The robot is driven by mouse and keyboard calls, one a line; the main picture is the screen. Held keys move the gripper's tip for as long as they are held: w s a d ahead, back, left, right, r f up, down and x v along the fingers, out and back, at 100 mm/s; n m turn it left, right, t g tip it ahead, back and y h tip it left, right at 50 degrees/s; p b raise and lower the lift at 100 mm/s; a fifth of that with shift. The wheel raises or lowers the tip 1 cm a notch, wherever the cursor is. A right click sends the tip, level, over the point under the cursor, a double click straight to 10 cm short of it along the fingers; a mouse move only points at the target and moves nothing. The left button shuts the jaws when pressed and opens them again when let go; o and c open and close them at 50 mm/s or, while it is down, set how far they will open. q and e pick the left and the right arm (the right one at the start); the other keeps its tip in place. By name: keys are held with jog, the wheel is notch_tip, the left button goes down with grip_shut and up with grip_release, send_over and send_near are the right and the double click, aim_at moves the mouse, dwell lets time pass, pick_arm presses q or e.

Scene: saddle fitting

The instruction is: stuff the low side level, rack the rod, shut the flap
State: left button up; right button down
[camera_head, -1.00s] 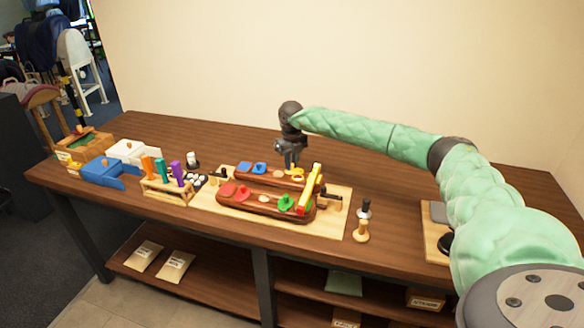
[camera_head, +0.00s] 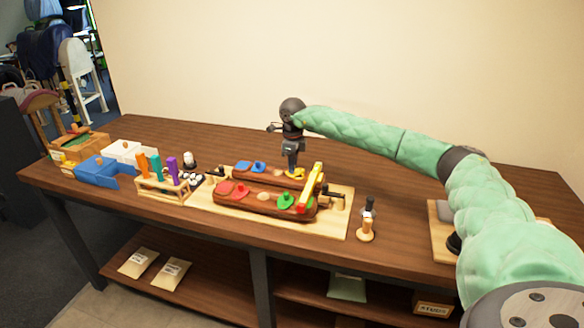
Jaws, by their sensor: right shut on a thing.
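A work board (camera_head: 342,229) on the bench carries two long brown padded pieces. The front one (camera_head: 262,207) has red tabs (camera_head: 225,188) at left and green tabs (camera_head: 285,201) at right. The back one (camera_head: 272,178) has blue tabs (camera_head: 243,167) at left and a small yellow piece (camera_head: 299,173) at right. A yellow bar (camera_head: 312,184) stands across their right end. My right gripper (camera_head: 292,171) points down over the back piece's right end, close to the yellow piece. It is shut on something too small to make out. My left gripper is out of view.
A rack (camera_head: 160,189) of orange, teal and purple upright handles stands left of the board. Blue (camera_head: 98,168) and white (camera_head: 122,151) boxes sit further left. The bench behind the board is clear.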

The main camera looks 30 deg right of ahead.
jog(key=shift+s+n+b, duration=0.15)
jog(key=shift+n+b, duration=0.15)
jog(key=shift+n, duration=0.1)
jog(key=n+b, duration=0.1)
jog(key=n, duration=0.1)
jog(key=s+n+b, duration=0.1)
jog(key=n+b, duration=0.1)
jog(key=shift+s+d+f+n, duration=0.1)
jog(key=shift+s+d+n, duration=0.1)
jog(key=shift+n, duration=0.2)
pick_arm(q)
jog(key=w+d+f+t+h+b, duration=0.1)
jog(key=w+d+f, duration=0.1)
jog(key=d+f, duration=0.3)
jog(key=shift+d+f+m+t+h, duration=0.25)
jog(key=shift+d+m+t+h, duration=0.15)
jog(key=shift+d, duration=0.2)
pick_arm(e)
jog(key=shift+s+d+n, duration=0.15)
jog(key=shift+n, duration=0.6)
jog(key=shift+s+d+n, duration=0.1)
jog(key=shift+s+n, duration=0.05)
jog(key=shift+n, duration=0.6)
jog(key=shift+r, duration=0.2)
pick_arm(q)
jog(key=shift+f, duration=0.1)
pick_arm(e)
jog(key=c, duration=1.3)
grip_release()
jog(key=shift+c, duration=0.2)
